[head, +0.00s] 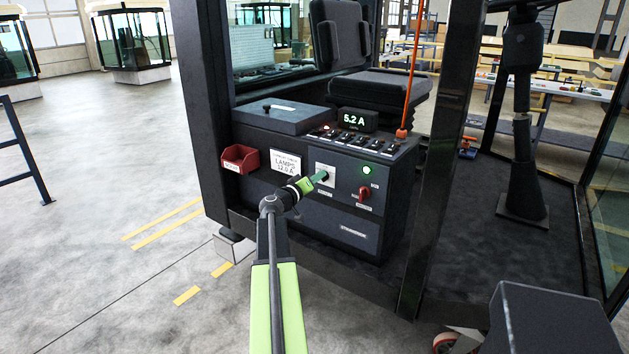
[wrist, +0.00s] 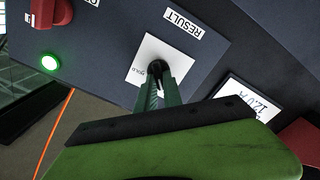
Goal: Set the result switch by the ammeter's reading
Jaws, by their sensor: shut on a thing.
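The ammeter (head: 357,120) on top of the dark console reads 5.2 A in green. The result switch is a small black lever (wrist: 157,67) on a white plate (wrist: 180,55), under a RESULT label (wrist: 184,21) in the wrist view. The plate also shows in the head view (head: 325,170). My gripper (wrist: 160,85) is shut on the lever, its green fingers covering part of it. The lever's exact position is hard to tell. A white card (head: 286,164) left of the switch reads LAMPS 12.0 A.
A lit green lamp (head: 366,170) and a red rotary switch (head: 364,194) are right of the result switch. A red bin (head: 240,158) hangs at the left. A row of black switches lines the console top. A dark cab post (head: 440,180) stands at the right.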

